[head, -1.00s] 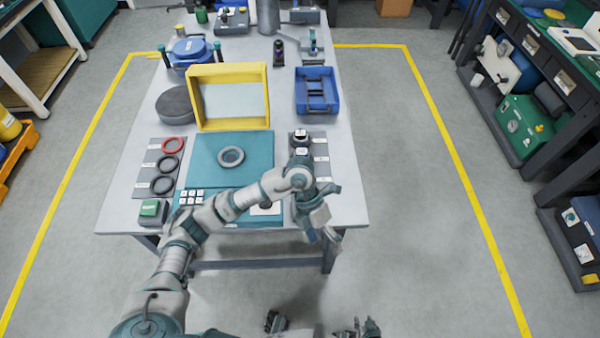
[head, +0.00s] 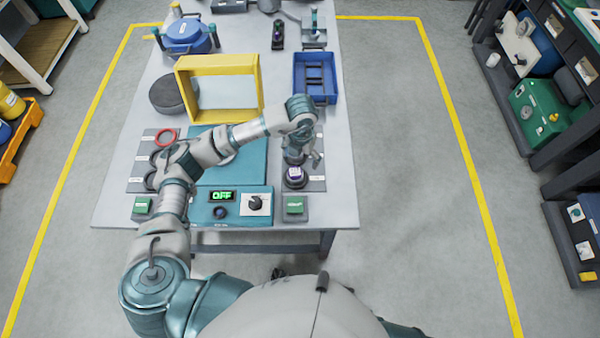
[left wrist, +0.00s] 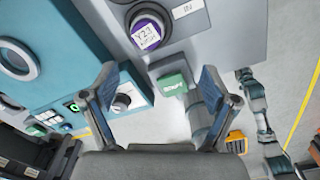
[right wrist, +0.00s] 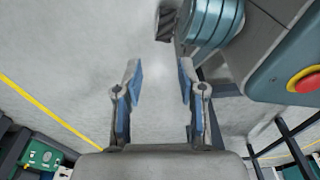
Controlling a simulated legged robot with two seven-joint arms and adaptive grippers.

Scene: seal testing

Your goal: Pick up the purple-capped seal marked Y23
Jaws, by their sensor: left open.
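The purple-capped seal marked Y23 (left wrist: 147,32) stands upright on a grey strip, its label readable in the left wrist view. In the head view it (head: 295,173) is near the right front of the table. My left gripper (left wrist: 158,76) is open and empty, with the seal ahead of its fingertips and not between them. In the head view the left gripper (head: 302,155) hangs just behind the seal, partly hidden by its own wrist. My right gripper (right wrist: 160,66) is open and empty over bare floor.
A teal test unit (head: 240,200) with an OFF display and a knob lies left of the seal. A green button box (head: 295,205) sits in front of it. A yellow frame (head: 220,119) and a blue bin (head: 317,75) stand farther back. The table's right edge is clear.

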